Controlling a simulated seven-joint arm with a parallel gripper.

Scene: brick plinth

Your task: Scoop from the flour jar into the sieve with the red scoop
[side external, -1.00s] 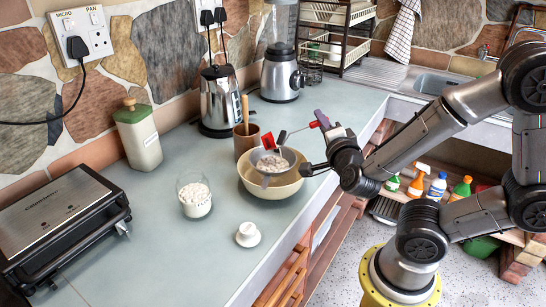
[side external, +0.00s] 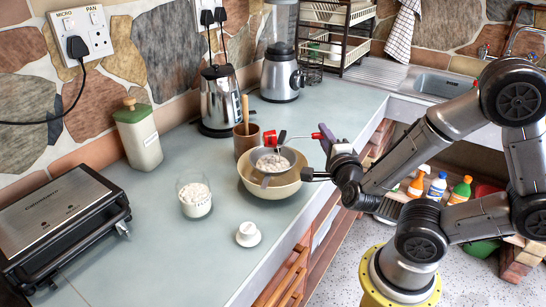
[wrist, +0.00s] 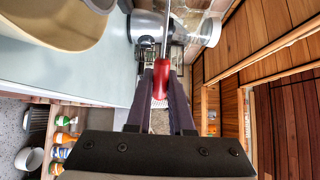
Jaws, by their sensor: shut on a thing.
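My gripper (side external: 325,138) is shut on the red handle of the scoop (side external: 270,139); the grip also shows in the wrist view, with the handle (wrist: 161,80) between the fingers. The scoop's red head is above the back of the sieve (side external: 265,168). I cannot see what is inside the head. The sieve rests over a beige bowl (side external: 281,190), and white flour lies in its mesh. The flour jar (side external: 195,205), a clear glass with white flour, stands open on the counter, left of the bowl.
A white knob-like lid (side external: 248,235) lies in front of the bowl. A brown crock (side external: 243,143) with a wooden utensil stands close behind it. Counter around the jar is clear.

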